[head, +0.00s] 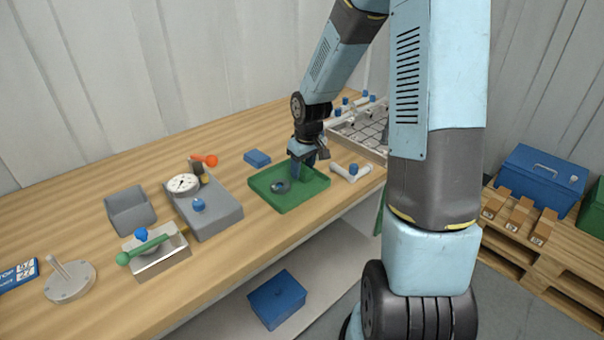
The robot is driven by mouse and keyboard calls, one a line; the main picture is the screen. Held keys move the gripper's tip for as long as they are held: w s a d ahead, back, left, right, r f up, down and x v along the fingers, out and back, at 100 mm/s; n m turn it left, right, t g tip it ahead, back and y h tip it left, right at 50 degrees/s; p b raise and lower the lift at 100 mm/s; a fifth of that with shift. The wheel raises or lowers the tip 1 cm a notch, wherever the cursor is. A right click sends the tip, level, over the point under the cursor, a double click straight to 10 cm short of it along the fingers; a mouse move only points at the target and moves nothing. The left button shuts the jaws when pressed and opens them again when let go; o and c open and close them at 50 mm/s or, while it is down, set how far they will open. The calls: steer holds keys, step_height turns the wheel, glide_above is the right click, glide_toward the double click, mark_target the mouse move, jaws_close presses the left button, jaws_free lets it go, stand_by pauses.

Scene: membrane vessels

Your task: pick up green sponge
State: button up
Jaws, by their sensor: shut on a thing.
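My gripper (304,166) points down into the back right part of a green tray (309,198) on the wooden workbench. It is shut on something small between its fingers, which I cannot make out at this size. I cannot pick out a green sponge; anything green at the fingertips blends with the tray. Whether the held thing touches the tray floor is also unclear. A dark ring-shaped part (280,187) lies in the tray, to the left of my gripper.
A blue block (257,158) lies behind the tray. A white pipe fitting with blue caps (351,173) lies to its right. A grey block with a gauge (205,211) stands left. A wire rack (360,131) is behind right. The bench's front edge is close to the tray.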

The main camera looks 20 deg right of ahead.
mark_target(302, 168)
steer(key=shift+c, duration=0.7)
steer(key=shift+r, duration=0.5)
step_height(302, 168, up, 2)
steer(key=shift+s+r, duration=0.1)
steer(key=shift+r, duration=0.15)
steer(key=s+r, duration=0.9)
steer(key=s, duration=0.5)
steer(key=shift+r, duration=0.25)
steer(key=shift+d, duration=0.1)
